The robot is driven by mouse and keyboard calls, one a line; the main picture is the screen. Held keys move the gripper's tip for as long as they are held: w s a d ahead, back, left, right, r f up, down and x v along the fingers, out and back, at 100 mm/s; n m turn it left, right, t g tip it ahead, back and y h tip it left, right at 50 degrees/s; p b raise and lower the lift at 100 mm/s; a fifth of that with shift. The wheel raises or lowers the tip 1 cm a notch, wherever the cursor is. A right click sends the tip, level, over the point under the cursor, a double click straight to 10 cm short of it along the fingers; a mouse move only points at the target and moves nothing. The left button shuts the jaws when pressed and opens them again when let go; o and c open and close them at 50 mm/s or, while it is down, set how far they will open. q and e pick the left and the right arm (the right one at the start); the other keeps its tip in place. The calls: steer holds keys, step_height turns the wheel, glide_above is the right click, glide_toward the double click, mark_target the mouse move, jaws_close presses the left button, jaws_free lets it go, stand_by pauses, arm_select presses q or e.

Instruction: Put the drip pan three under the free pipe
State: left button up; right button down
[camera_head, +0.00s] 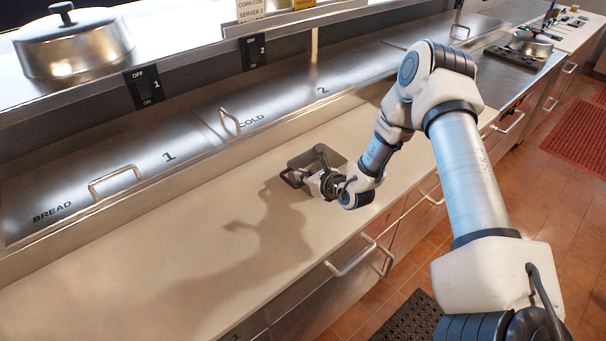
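No free pipe can be made out for certain. My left gripper is out of view.
The pale counter (150,245) is clear left of the pan. Behind it are steel lids marked BREAD (75,190) and COLD (265,110), with raised handles. A round lidded pot (75,45) stands on the upper shelf. Drawer handles (350,258) jut from the counter front.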

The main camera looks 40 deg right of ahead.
steer(key=c, duration=1.3)
jaws_free()
steer(key=shift+s+r, duration=0.1)
steer(key=shift+s, duration=0.1)
